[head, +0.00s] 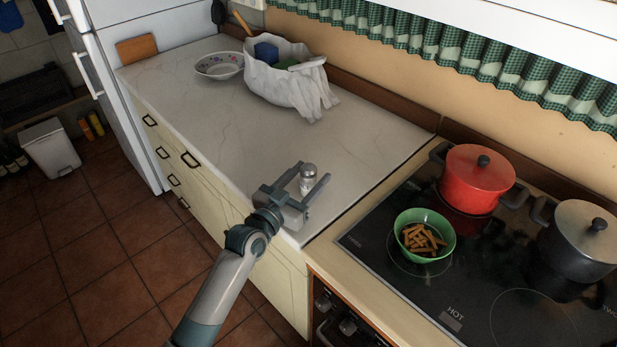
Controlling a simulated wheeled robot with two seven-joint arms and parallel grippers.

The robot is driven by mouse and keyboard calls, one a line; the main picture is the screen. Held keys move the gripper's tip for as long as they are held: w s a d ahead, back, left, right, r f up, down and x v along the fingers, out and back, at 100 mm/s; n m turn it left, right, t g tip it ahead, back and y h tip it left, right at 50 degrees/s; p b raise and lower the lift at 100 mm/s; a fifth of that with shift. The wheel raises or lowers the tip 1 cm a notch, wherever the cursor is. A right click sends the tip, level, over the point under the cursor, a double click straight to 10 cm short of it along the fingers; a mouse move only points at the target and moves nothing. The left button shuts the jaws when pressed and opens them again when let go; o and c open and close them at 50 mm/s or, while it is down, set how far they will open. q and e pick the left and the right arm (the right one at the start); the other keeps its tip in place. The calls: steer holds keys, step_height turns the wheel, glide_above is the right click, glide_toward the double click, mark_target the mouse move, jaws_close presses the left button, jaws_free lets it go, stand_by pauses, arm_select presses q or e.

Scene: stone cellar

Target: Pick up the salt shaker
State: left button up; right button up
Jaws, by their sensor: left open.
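The salt shaker (307,181) is small and white with a grey metal top. It stands upright on the pale marble-look counter (215,115), near its front right corner in the head view. My left gripper (308,178) is open, and its two fingers reach over the counter on either side of the shaker. I cannot tell whether either finger touches it. The lower part of the shaker is partly hidden by the gripper. My right gripper is not in view.
Right of the counter is a black stovetop (405,291) with a green bowl of brown sticks (447,246), a red pot (470,185) and a grey pot (575,250). A white bag (285,88) and a patterned bowl (219,66) stand farther back. The counter's middle is clear.

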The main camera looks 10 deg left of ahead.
mark_target(310, 167)
arm_select(q)
steer(key=shift+c, duration=0.5)
steer(key=c, duration=1.2)
steer(key=shift+r, duration=0.1)
